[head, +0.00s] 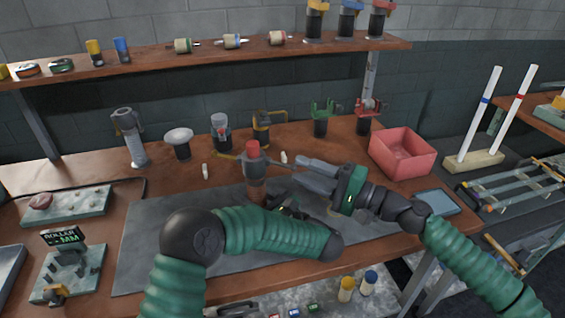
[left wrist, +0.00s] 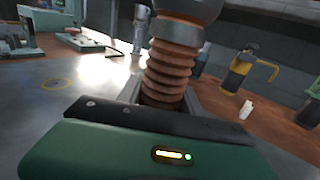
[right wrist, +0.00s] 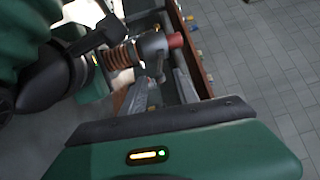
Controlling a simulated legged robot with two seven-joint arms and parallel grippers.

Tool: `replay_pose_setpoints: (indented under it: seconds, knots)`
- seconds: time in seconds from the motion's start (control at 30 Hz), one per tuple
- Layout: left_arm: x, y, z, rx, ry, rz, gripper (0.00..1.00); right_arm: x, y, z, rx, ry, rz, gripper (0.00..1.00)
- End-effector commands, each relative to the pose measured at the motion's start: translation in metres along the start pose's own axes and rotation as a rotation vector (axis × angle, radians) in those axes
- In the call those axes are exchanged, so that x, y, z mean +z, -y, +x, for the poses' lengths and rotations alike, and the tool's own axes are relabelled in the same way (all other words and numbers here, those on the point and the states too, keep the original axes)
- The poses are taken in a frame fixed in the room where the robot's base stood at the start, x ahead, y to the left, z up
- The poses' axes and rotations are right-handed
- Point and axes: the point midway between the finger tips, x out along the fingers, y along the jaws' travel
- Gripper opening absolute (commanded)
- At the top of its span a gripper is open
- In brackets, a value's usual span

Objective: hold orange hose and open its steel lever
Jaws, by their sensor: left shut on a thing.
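The orange ribbed hose (head: 257,188) stands upright over the grey mat, with a grey steel fitting (head: 254,169) and a red cap (head: 253,148) on top. My left gripper (left wrist: 167,98) is shut on the hose, low on its ribs; in the head view my own arm partly hides this grip. A short steel lever (right wrist: 157,73) sticks out from the fitting towards my right gripper. My right gripper (head: 299,171) is open, its two fingers apart and pointing at the fitting. The lever's end appears near or between the fingertips; I cannot tell whether they touch.
A red bin (head: 402,153) stands right of my right gripper. Several bench fittings, including a yellow-handled one (head: 262,128) and a green one (head: 321,117), stand behind the hose. Small white pieces (head: 205,171) lie nearby. The mat's left part (head: 150,240) is clear.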

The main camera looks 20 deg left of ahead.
Motion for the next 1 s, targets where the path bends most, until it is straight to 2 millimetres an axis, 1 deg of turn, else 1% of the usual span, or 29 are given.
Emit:
replay_pose_setpoints:
  seconds: [0.03,0.1,0.23,0.3,0.4,0.6,0.87,0.9,1.0]
  knots:
    - [-0.001,0.0,0.0,-0.001,-0.002,0.0,0.0,0.001,0.0,0.014,0.001,0.004,0.0,0.36]
    - [-0.001,0.0,0.0,-0.001,-0.002,0.0,0.0,0.001,0.0,0.03,0.0,0.003,0.001,0.36]
    - [-0.001,0.0,0.0,-0.001,-0.002,0.0,0.0,0.0,-0.001,0.051,0.001,0.002,0.002,0.36]
    - [-0.001,0.0,0.0,-0.001,-0.001,0.0,0.0,0.0,-0.001,0.058,0.001,0.001,0.003,0.36]
    - [-0.001,0.0,0.0,-0.001,-0.001,0.0,0.0,0.0,-0.001,0.062,0.001,0.001,0.002,0.36]
    - [-0.001,0.0,0.0,-0.001,-0.001,0.0,0.0,0.0,-0.001,0.062,0.001,0.0,0.002,0.36]
    - [-0.001,0.0,0.0,-0.001,-0.001,0.0,0.0,0.0,-0.001,0.061,0.001,0.001,0.002,0.02]
    - [-0.001,0.0,0.0,-0.001,-0.001,0.0,0.0,0.0,-0.001,0.061,0.002,0.001,0.002,0.0]
    - [0.0,0.0,0.0,-0.001,-0.001,0.0,0.0,0.0,-0.001,0.061,0.002,0.001,0.002,0.0]
